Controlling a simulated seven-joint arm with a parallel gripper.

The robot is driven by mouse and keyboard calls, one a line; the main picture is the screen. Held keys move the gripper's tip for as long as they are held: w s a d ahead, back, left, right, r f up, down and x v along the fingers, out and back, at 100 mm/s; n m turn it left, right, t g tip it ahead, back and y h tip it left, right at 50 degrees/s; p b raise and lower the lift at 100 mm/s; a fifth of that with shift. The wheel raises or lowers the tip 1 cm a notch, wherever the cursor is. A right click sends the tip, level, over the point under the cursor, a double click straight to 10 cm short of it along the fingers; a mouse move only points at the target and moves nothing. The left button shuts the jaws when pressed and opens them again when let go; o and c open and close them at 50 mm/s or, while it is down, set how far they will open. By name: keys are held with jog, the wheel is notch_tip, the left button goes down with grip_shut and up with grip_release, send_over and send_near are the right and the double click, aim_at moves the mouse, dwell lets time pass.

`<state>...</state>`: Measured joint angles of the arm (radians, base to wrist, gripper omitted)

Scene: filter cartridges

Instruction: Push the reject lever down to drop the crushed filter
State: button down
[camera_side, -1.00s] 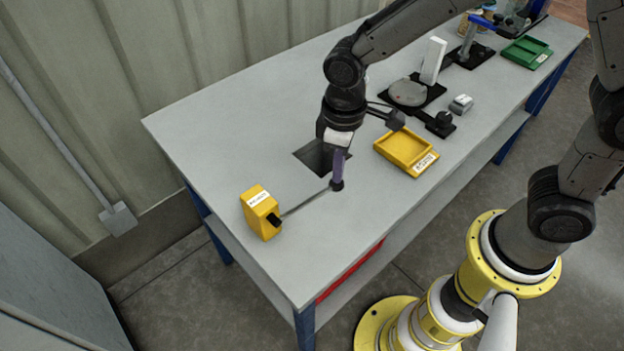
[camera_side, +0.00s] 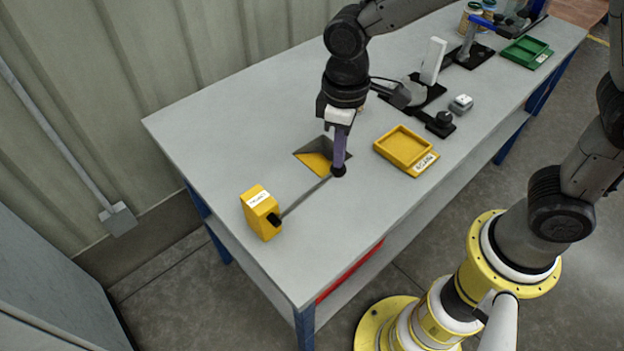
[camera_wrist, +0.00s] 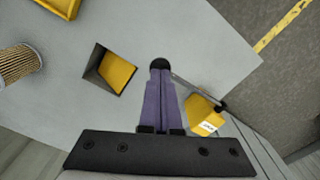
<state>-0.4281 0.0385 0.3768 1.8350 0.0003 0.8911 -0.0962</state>
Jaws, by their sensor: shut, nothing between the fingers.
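The reject lever is a thin grey rod (camera_side: 308,197) running from the black pivot of a yellow labelled box (camera_side: 261,214) to a black knob (camera_side: 339,171). My gripper (camera_side: 339,159) is shut and empty, its purple fingers pointing down with the tips at the knob. The knob also shows at the fingertips in the wrist view (camera_wrist: 160,64). Beside the lever is a square opening in the table, with a yellow plate (camera_side: 315,163) inside. A pleated tan filter (camera_wrist: 17,65) is at the left edge of the wrist view. Whether it is crushed I cannot tell.
A yellow tray (camera_side: 430,165) labelled AGAIN lies right of the opening.

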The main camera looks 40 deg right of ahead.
jog(key=shift+r, duration=3.15)
jog(key=shift+d, duration=0.1)
jog(key=s+d+r+m+t, duration=0.3)
jog(key=s+d+r, duration=0.3)
jog(key=d+r, duration=0.3)
jog(key=s+d+f+m+t, duration=0.2)
jog(key=s+d+f+m, duration=0.1)
jog(key=s, duration=0.6)
jog(key=shift+s+d+f+t, duration=0.3)
jog(key=shift+d+f, duration=0.35)
jog(key=shift+d, duration=0.55)
